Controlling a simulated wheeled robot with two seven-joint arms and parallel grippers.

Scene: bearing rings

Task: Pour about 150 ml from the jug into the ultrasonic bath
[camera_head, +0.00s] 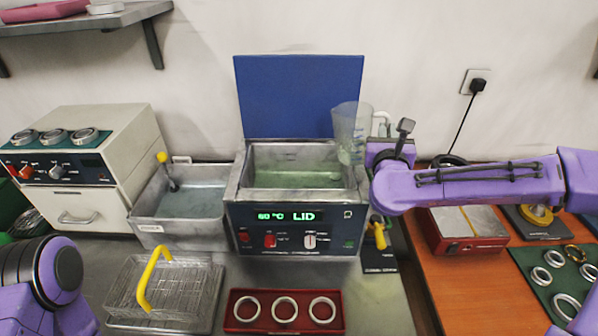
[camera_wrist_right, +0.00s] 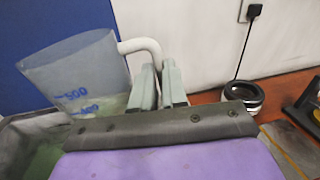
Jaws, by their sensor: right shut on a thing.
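The clear jug (camera_head: 352,130) is above the right side of the ultrasonic bath (camera_head: 240,190), close to upright. In the right wrist view the jug (camera_wrist_right: 75,75) shows blue 500 and 400 marks and its white handle (camera_wrist_right: 143,46). Pale green shows low through its wall; the exact level is unclear. My right gripper (camera_wrist_right: 158,88) is shut on the handle, to the right of the jug. The bath is open, its blue lid (camera_head: 300,95) raised behind it, with greenish liquid (camera_head: 295,180) inside. No stream shows. Of my left arm only links show, at lower left.
A steel tank (camera_head: 150,225) with liquid and a yellow-handled tool stands left of the bath. A wire basket (camera_head: 185,290) and a red tray (camera_head: 238,328) of rings lie in front. The bath display reads 60 °C LID. An orange bench (camera_head: 455,285) is at right.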

